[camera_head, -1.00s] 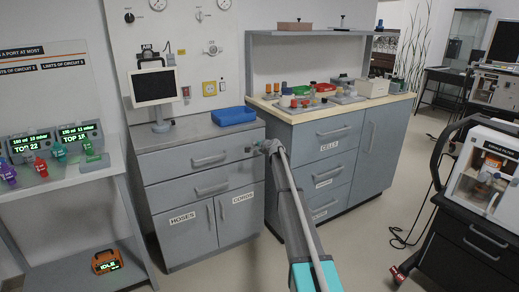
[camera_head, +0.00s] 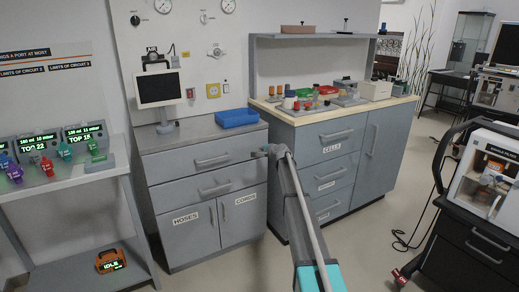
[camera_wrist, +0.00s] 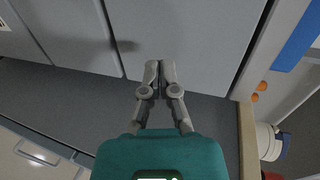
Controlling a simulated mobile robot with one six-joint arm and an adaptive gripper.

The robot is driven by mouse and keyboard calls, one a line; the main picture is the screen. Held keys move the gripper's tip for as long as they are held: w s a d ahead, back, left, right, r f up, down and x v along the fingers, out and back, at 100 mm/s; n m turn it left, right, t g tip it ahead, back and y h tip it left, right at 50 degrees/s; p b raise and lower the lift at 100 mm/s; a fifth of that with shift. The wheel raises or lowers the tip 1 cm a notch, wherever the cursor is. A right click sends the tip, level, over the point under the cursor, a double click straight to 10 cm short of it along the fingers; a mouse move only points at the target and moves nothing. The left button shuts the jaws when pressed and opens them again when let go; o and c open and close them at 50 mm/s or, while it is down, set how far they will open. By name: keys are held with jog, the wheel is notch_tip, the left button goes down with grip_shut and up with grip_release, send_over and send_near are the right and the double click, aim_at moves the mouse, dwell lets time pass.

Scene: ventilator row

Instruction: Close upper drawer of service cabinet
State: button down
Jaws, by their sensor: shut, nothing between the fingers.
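The grey service cabinet (camera_head: 172,239) stands left of centre in the head view, with two drawers above doors labelled HOSES and CORDS. Its upper drawer (camera_head: 180,165) looks about flush with the cabinet; any small gap is too fine to tell. The lower drawer (camera_head: 180,191) looks shut. My gripper (camera_head: 266,151) is at the right end of the upper drawer front, its fingers together and empty. In the wrist view my gripper (camera_wrist: 160,64) points at a grey panel, the upper drawer front (camera_wrist: 200,45); I cannot tell whether the tips touch it.
A blue tray (camera_head: 237,118) and a monitor (camera_head: 158,89) stand on the cabinet top. A wood-topped cabinet (camera_head: 310,140) with bottles and boxes adjoins on the right. A black cart (camera_head: 470,250) stands at the far right. Open floor lies between.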

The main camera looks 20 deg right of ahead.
jog(key=p+v, duration=0.3)
jog(key=v, duration=0.7)
jog(key=shift+s+d, duration=0.15)
jog(key=shift+r, duration=0.1)
jog(key=s+a+f+n+g, duration=0.4)
jog(key=s+a, duration=0.3)
jog(key=s, duration=0.4)
jog(key=s+a+f+n+g, duration=0.3)
jog(key=s+a+f+n, duration=0.1)
jog(key=s+a, duration=0.5)
jog(key=s+a+f+n+g+h, duration=0.1)
jog(key=s+f+n+g+h, duration=0.2)
jog(key=s, duration=1.2)
jog(key=s+f+n+g+h, duration=0.15)
jog(key=s+n+g, duration=0.25)
jog(key=s, duration=1.2)
notch_tip(320, 180, up, 27)
jog(key=w+p, duration=0.1)
jog(key=p, duration=2.6)
jog(key=shift+a+y+p, duration=0.2)
jog(key=shift+y+p, duration=0.1)
jog(key=shift+y, duration=0.05)
